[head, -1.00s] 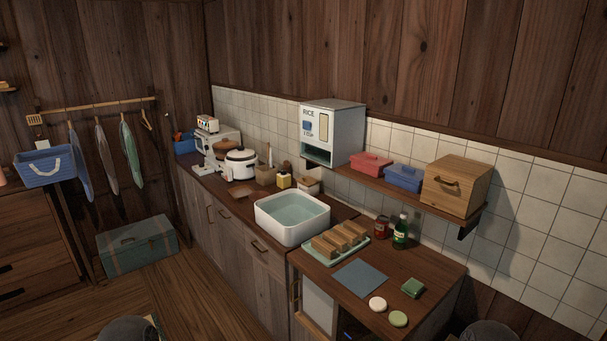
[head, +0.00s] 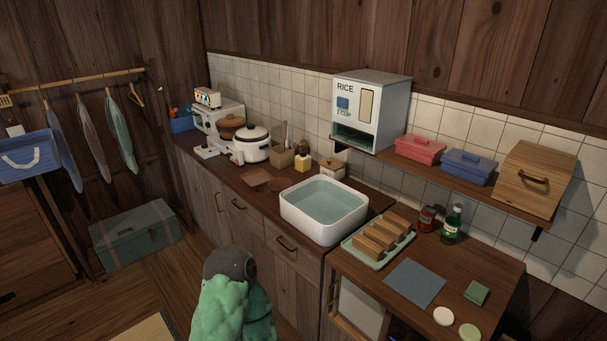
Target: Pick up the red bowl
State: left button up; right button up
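I cannot make out a red bowl in the head view. A reddish-brown rounded pot or bowl (head: 231,128) sits at the back left of the counter, beside the white rice cooker; I cannot tell which it is. A red lidded box (head: 420,149) stands on the wall shelf. A dark rounded part with a lumpy green covering rises at the bottom centre, in front of the cabinets, and looks like part of my arm. Neither gripper's fingers show.
The wooden counter (head: 262,197) holds a white water basin (head: 323,211), a rice cooker (head: 251,144) and a tray (head: 358,250) of wooden blocks. A blue-grey mat (head: 415,283) lies at front right. A rice dispenser (head: 371,109) hangs above. A green trunk (head: 135,234) stands on the floor.

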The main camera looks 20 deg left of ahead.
aim_at(277, 185)
jog(key=i+j, duration=0.15)
jog(key=j, duration=0.3)
jog(key=i+j+z, duration=0.1)
jog(key=j, duration=0.35)
jog(key=i+j, duration=0.15)
jog(key=j, duration=0.3)
jog(key=i+j+z, duration=0.1)
jog(key=j, duration=0.4)
jog(key=i+j, duration=0.15)
jog(key=j, duration=0.3)
jog(key=i+j+z, duration=0.1)
jog(key=j, duration=0.35)
